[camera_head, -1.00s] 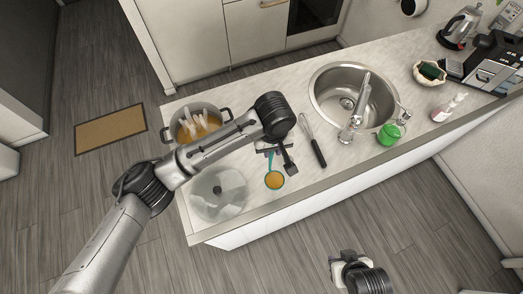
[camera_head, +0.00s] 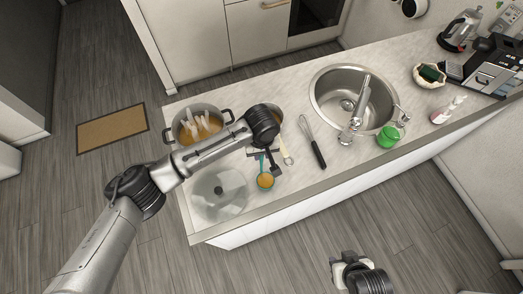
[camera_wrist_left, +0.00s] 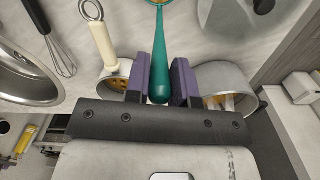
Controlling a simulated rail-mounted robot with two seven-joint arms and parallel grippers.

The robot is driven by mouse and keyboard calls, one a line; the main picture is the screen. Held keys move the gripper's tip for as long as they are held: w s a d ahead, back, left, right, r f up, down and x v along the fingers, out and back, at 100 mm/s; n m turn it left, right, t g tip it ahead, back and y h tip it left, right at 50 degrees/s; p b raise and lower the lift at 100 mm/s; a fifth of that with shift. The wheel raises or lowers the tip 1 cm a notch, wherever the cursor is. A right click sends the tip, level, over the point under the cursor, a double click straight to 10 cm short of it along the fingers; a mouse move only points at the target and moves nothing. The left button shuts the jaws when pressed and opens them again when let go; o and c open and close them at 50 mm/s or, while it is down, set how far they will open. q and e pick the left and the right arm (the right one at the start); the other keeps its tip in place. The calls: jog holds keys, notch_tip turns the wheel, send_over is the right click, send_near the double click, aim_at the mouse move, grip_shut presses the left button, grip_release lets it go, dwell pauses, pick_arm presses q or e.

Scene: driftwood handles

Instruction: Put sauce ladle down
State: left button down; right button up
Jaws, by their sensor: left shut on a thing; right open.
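The sauce ladle (camera_head: 265,181) has a teal handle and a round bowl showing orange sauce. My left gripper (camera_head: 262,157) is shut on its handle, which stands between the purple-grey fingers in the left wrist view (camera_wrist_left: 160,72). The ladle is over the counter near its front edge, right of the glass lid (camera_head: 218,192). I cannot tell whether its bowl touches the counter. My right gripper (camera_head: 346,262) is open and empty, low in the head view, out beyond the counter's front edge.
A large pot (camera_head: 177,130) with orange liquid stands at the back left. A small pot (camera_wrist_left: 113,84) is partly hidden behind my left gripper. A cream-handled utensil (camera_head: 285,151) and a whisk (camera_head: 314,143) lie to its right, before the sink (camera_head: 325,88).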

pick_arm(q)
jog(key=c, duration=1)
grip_release()
jog(key=shift+f, duration=0.15)
notch_tip(320, 180, up, 11)
jog(key=shift+b, duration=0.45)
jog(key=shift+r, duration=0.7)
